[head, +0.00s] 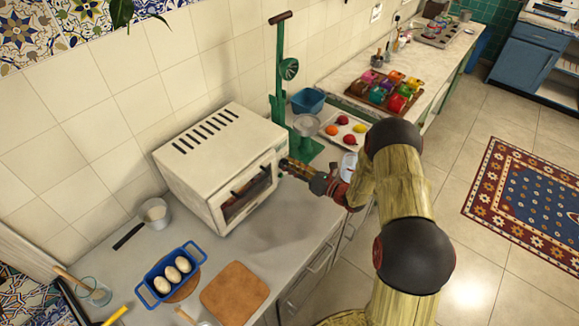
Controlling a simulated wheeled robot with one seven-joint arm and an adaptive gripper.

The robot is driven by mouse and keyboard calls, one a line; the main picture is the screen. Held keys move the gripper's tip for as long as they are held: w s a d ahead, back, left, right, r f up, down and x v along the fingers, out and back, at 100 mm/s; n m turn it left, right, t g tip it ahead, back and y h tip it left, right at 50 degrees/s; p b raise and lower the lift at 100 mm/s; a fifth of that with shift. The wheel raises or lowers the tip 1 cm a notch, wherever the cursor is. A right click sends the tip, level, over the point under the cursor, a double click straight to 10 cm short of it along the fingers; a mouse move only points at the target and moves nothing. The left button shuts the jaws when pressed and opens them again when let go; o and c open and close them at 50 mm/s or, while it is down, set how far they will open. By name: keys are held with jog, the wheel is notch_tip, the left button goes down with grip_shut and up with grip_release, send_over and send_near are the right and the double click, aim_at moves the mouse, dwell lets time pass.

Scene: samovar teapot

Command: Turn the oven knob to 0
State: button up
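The oven is a white countertop box (205,150) with slots on top and a dark glass door (246,193) facing right and toward my arm. The door looks closed. My gripper (284,164) is at the right end of the oven's front panel, with its fingertips close to or touching it. The gripper covers that part of the panel, so I cannot make out the knob or its setting. The fingers are too small and dark to tell whether they are open or shut on something.
A green juicer stand (278,80) is just behind the oven's right side. A tray (346,129) with colourful fruit lies beyond. A blue egg tray (158,293), a brown board (234,293) and a pot (154,214) stand on the near counter. The counter before the oven is clear.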

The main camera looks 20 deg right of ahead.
jog(key=c, duration=0.6)
jog(key=shift+c, duration=0.7)
jog(key=shift+n, duration=0.3)
jog(key=n+h+b, duration=0.1)
jog(key=n+b, duration=1.5)
jog(key=shift+s+r+b, duration=0.1)
jog(key=shift+b, duration=0.2)
jog(key=shift+n, duration=0.4)
jog(key=o, duration=1.2)
jog(key=shift+c, duration=0.2)
